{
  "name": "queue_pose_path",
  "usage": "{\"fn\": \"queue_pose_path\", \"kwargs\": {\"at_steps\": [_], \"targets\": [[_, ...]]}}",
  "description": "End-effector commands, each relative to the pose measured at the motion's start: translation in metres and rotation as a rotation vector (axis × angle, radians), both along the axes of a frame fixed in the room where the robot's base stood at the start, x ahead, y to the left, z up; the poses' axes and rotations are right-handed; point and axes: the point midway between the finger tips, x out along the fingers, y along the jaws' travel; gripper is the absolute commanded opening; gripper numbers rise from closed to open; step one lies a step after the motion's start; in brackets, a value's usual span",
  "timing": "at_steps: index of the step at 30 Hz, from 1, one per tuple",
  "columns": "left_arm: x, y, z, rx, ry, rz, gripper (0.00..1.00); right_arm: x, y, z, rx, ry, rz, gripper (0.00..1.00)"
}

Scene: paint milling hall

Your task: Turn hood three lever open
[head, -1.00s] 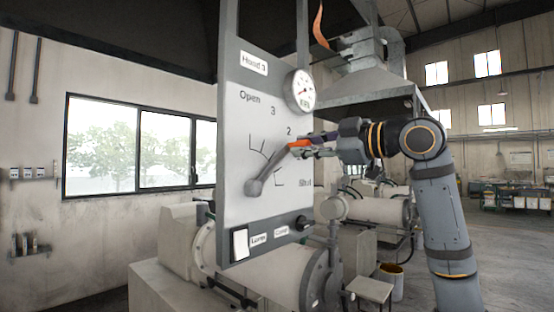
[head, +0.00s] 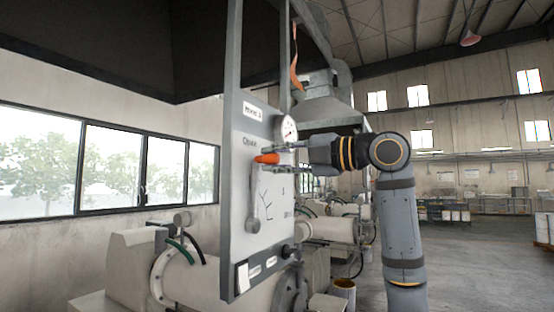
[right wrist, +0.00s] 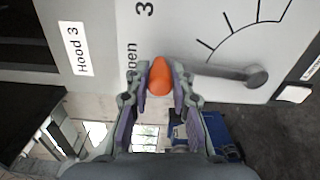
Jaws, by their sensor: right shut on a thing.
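My right gripper (head: 278,160) is shut on the orange grip, coming from the right. In the right wrist view the orange grip (right wrist: 159,78) sits between both fingers, near the partly covered "Open" lettering. The lever's pivot (right wrist: 257,76) shows at the right. My left gripper is not in view.
Pale milling machines (head: 190,270) stand below and behind the panel. Open floor (head: 450,270) lies to the right.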

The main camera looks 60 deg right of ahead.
Motion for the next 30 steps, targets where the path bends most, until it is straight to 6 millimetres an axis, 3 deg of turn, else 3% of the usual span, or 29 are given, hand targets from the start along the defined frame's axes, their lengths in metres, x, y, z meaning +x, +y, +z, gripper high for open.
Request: {"fn": "queue_pose_path", "kwargs": {"at_steps": [5, 23, 24, 28, 30], "targets": [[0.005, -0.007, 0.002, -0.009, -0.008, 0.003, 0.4, -0.001, 0.007, 0.001, -0.06, -0.006, -0.004, 0.0], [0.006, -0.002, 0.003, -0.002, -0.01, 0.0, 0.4, -0.001, 0.012, 0.0, -0.092, -0.008, -0.002, 0.0], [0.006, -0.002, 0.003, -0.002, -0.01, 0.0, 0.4, -0.001, 0.012, 0.0, -0.092, -0.007, -0.002, 0.28], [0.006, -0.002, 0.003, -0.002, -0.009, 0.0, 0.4, -0.001, 0.012, 0.0, -0.091, -0.007, -0.002, 0.45], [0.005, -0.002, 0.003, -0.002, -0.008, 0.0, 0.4, -0.001, 0.012, 0.0, -0.091, -0.007, -0.002, 0.46]]}}
